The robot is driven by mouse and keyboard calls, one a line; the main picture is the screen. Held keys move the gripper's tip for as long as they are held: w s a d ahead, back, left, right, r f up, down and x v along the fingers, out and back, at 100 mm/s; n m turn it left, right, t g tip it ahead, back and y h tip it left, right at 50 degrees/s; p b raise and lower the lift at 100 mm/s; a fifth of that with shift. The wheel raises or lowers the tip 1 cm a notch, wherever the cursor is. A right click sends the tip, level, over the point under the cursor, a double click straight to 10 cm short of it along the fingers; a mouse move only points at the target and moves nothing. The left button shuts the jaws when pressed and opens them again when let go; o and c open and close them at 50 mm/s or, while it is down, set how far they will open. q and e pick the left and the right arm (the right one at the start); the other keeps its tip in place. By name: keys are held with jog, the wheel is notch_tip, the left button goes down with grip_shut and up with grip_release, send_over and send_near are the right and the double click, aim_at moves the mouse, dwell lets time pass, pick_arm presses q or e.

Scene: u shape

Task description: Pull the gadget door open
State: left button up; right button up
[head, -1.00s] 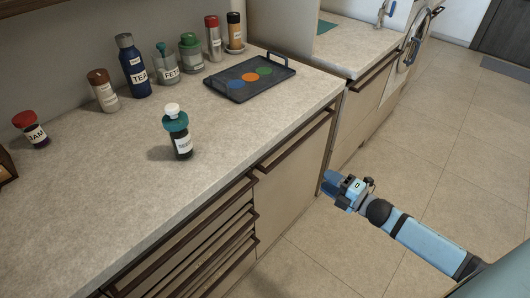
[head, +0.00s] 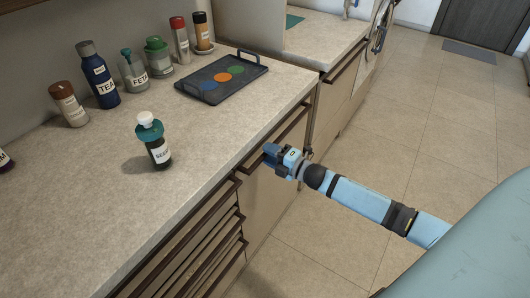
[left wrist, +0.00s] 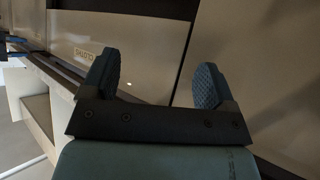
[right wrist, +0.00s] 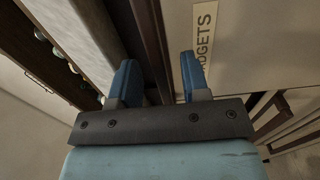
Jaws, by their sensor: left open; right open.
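The gadget door (head: 272,195) is a beige front panel under the counter, with a dark bar handle (head: 277,140) along its top; it looks closed. In the right wrist view its label (right wrist: 205,40), partly readable as "GADGETS", is beside the dark handle bar (right wrist: 150,45). My right gripper (head: 270,157) is open at this handle. In its wrist view the bar runs into the gap between the two blue fingers (right wrist: 158,82); I cannot tell whether they touch it. My left gripper (left wrist: 153,82) is open and empty, outside the head view, facing light cabinet panels.
A stack of drawers (head: 195,245) with dark handles is left of the door. The tiled floor (head: 440,130) on the right is clear.

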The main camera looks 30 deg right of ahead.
jog(key=shift+x, duration=1)
jog(key=shift+c, duration=0.2)
grip_shut()
jog(key=shift+s, duration=0.1)
